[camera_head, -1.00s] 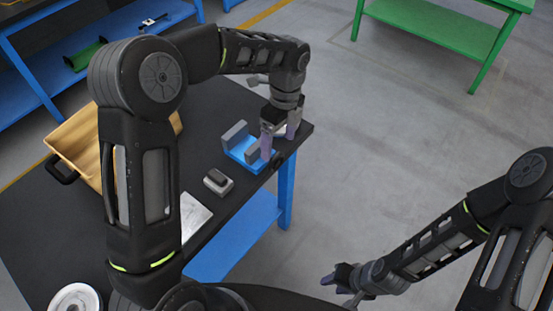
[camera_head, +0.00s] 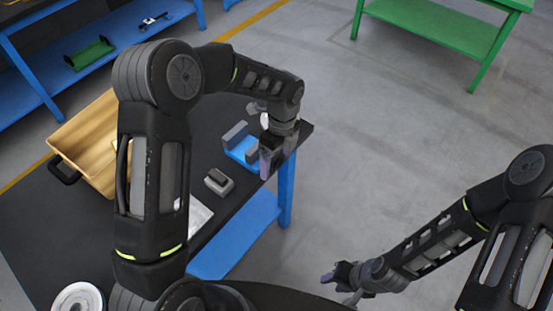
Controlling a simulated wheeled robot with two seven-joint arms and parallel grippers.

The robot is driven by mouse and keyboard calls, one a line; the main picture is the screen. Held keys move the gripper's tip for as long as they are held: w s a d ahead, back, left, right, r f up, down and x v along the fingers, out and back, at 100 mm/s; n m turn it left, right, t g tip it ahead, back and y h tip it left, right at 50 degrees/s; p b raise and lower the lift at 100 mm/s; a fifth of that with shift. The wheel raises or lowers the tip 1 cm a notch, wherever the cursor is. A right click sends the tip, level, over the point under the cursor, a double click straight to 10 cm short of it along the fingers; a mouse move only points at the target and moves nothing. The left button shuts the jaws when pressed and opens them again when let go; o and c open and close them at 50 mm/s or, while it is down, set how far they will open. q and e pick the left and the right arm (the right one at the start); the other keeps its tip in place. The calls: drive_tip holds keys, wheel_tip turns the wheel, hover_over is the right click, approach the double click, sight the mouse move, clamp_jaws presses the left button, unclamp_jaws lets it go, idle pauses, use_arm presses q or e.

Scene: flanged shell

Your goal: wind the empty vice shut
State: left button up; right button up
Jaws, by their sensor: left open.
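The vice (camera_head: 236,145) is a blue base with grey jaws near the far right corner of the dark table. Its jaws stand apart with a gap between them, and nothing shows in the gap. My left gripper (camera_head: 266,165) points down at the vice's front end, by the table's edge, and hides that end and the handle there. It is open; I cannot tell whether it touches the handle. My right gripper (camera_head: 338,276) hangs over the floor, off the table and far from the vice; its fingers are too small to read.
A small grey block with a dark top (camera_head: 218,182) sits on the table before the vice. A tan bin (camera_head: 88,140) stands at the left, a pale plate (camera_head: 199,216) lies nearer, and a white round part (camera_head: 77,301) is at bottom left.

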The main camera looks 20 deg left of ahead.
use_arm(q)
drive_tip(key=shift+f, duration=0.1)
drive_tip(key=shift+c, duration=0.4)
drive_tip(key=c, duration=1.3)
drive_tip(key=t+b, duration=0.1)
drive_tip(key=b, duration=0.1)
drive_tip(key=shift+f+t+h+b, duration=0.15)
drive_tip(key=shift+t+h+b, duration=0.15)
drive_tip(key=shift+b, duration=0.1)
drive_tip(key=t+b, duration=0.1)
drive_tip(key=b, duration=0.1)
drive_tip(key=t+h+b, duration=0.1)
drive_tip(key=t+b, duration=0.1)
drive_tip(key=b, duration=0.1)
drive_tip(key=shift+s+a+f, duration=0.1)
drive_tip(key=shift+s+f, duration=0.05)
drive_tip(key=shift+r+t+h+b, duration=0.25)
drive_tip(key=shift+t+h+b, duration=0.25)
drive_tip(key=shift+t+b, duration=0.65)
drive_tip(key=o, duration=1.4)
